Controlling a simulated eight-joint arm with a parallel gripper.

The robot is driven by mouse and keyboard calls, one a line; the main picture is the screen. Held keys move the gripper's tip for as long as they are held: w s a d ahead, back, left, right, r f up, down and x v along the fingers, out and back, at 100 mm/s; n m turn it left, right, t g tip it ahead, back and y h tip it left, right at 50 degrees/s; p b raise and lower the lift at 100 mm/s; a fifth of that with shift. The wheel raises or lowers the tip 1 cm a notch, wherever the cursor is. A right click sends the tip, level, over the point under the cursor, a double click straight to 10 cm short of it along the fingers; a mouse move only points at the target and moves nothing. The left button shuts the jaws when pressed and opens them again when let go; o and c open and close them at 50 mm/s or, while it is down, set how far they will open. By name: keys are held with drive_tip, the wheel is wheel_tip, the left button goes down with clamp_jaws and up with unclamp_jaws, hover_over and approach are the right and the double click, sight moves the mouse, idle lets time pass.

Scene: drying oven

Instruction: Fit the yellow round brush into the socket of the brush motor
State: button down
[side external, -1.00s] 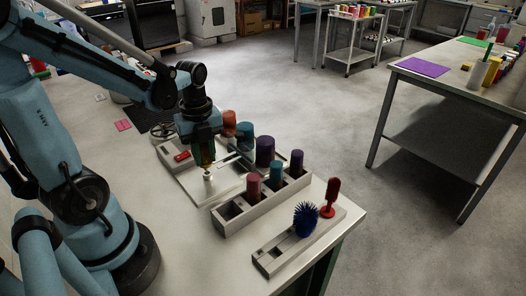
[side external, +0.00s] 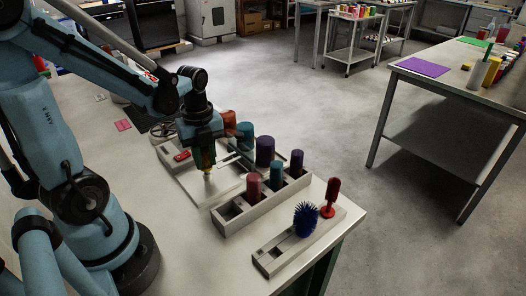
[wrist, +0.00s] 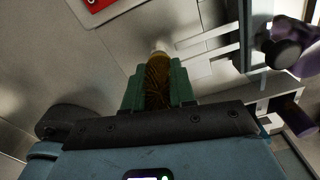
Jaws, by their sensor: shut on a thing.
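My gripper (side external: 207,158) points down over the pale plate on the bench, with its green fingers shut on the yellow round brush (side external: 208,167). In the wrist view the brush (wrist: 157,80) lies between the fingers (wrist: 158,88), its brownish-yellow bristles partly covered and a pale end sticking out. In the side view the lower end of the brush is close above or at the plate. I cannot clearly make out the brush motor or its socket; whether the brush touches it cannot be told.
A grey rack (side external: 230,213) with dark red, teal and purple cylinders stands right of the gripper. A front tray (side external: 270,262) holds a blue round brush (side external: 305,218) and a red brush (side external: 331,195). A red part (side external: 182,156) lies left of the gripper. The bench front is clear.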

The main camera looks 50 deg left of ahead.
drive_tip(key=shift+f, duration=0.5)
drive_tip(key=shift+r, duration=0.1)
drive_tip(key=shift+r, duration=0.7)
drive_tip(key=shift+f, duration=1.1)
idle(1.0)
drive_tip(key=c, duration=0.8)
unclamp_jaws()
drive_tip(key=shift+c, duration=0.2)
drive_tip(key=shift+r, duration=0.1)
drive_tip(key=shift+s+r, duration=0.15)
drive_tip(key=shift+r, duration=5.8)
